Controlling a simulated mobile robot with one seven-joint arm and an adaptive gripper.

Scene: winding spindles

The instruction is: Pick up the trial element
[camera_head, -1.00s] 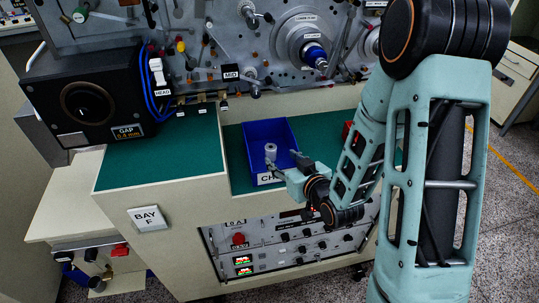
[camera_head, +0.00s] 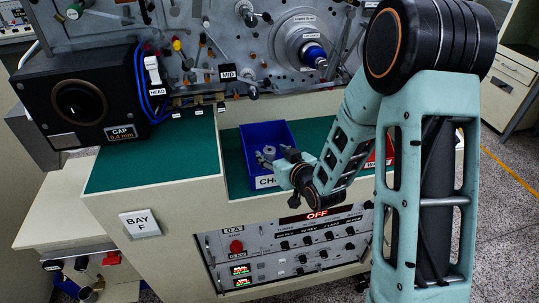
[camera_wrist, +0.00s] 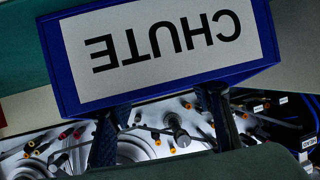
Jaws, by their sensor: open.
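A small pale grey spool-like piece, likely the trial element (camera_head: 270,150), is in the blue bin labelled CHUTE (camera_head: 249,136) in the head view, partly covered by my gripper. My gripper (camera_head: 271,157) is open at the bin's front edge, its fingers close to the piece; I cannot tell whether they touch it. In the wrist view the bin's front label (camera_wrist: 175,45) shows upside down, and my gripper (camera_wrist: 160,106) has its two dark fingers spread apart below it. The piece does not show in the wrist view.
The bin stands on the green bench top (camera_head: 232,177) in a recess. A black GAP box (camera_head: 75,100) stands to the left. The machine panel (camera_head: 215,60) with spindles and knobs rises behind. A red bin (camera_head: 378,155) is right of the blue one, partly hidden by my arm.

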